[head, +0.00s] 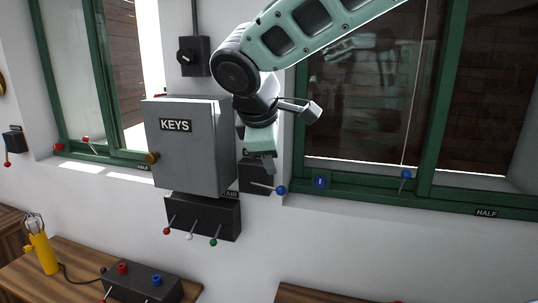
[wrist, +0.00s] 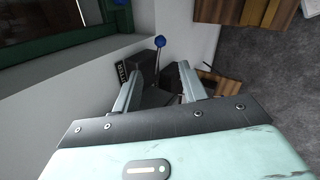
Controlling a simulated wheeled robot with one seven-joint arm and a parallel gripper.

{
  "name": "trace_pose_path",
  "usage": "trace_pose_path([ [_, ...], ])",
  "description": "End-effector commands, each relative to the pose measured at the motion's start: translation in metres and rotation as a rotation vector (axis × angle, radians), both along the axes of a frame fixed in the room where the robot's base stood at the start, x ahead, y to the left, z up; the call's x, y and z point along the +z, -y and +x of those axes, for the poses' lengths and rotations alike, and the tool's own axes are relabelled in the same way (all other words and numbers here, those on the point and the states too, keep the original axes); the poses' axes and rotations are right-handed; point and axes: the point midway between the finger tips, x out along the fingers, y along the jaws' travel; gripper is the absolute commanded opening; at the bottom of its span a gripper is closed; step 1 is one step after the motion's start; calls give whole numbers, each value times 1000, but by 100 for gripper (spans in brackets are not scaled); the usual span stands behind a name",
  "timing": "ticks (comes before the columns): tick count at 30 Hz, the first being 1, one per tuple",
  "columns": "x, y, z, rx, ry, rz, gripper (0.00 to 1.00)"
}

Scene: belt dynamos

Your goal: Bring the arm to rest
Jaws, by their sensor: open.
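My gripper (head: 262,165) is at the end of my pale green arm, in front of the wall just right of the grey KEYS box (head: 180,145). In the wrist view my gripper (wrist: 158,88) shows its two fingers spread apart, with nothing held between them. Beyond the fingers is a dark wall box with a blue-knobbed lever (wrist: 160,42). The same blue knob (head: 281,190) shows in the head view, below and right of the fingertips. I cannot tell whether the fingers touch the dark box.
A dark box (head: 203,217) with red, white and green knobs hangs below the KEYS box. Green-framed windows (head: 400,193) stand left and right. A wooden table at lower left carries a yellow lamp-like device (head: 43,254) and a dark switch box (head: 142,282).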

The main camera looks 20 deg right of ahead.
Motion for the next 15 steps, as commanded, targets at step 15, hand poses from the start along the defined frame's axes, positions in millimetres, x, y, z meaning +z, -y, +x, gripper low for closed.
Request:
trace_pose_path([
  [15, 17, -7, -9, 2, -1, -1, 43],
])
